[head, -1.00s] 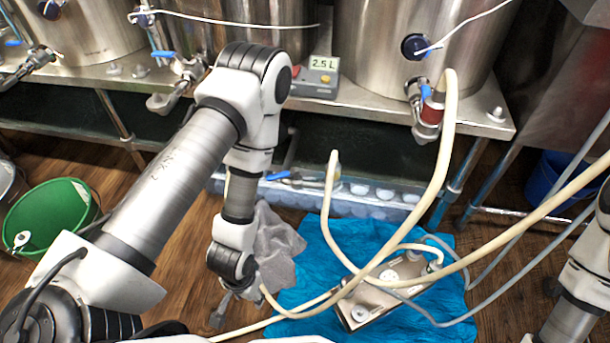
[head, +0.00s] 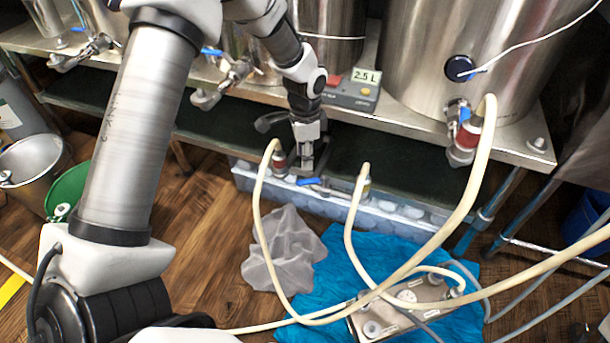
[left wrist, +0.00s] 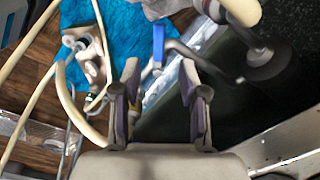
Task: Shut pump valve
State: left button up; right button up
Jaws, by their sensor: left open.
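A valve with a blue lever handle (head: 308,181) sits on pipework under the steel bench, between two cream hose ends. In the left wrist view the blue lever (left wrist: 158,42) stands upright in the picture, just beyond the fingertips, on a dark grey pipe. My left gripper (head: 304,165) is open, pointing down close to the lever. In the left wrist view its two fingers (left wrist: 160,78) are spread, with the lever ahead of the gap. I see no contact. The pump (head: 425,294) lies on a blue cloth, partly covered by hoses. My right gripper is out of view.
Cream hoses (head: 350,232) loop close to the valve. A clear bin (head: 400,222) stands under the bench edge (head: 420,130). A grey cloth (head: 285,250) lies on the floor. A steel kettle (head: 445,50) and a 2.5 L display (head: 352,90) are above.

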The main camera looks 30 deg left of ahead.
aim_at(305, 181)
pick_arm(q)
notch_tip(305, 181, down, 8)
jog(key=b, duration=0.3)
jog(key=shift+b, duration=0.35)
jog(key=shift+r, duration=0.1)
jog(key=shift+s, duration=0.1)
grip_shut()
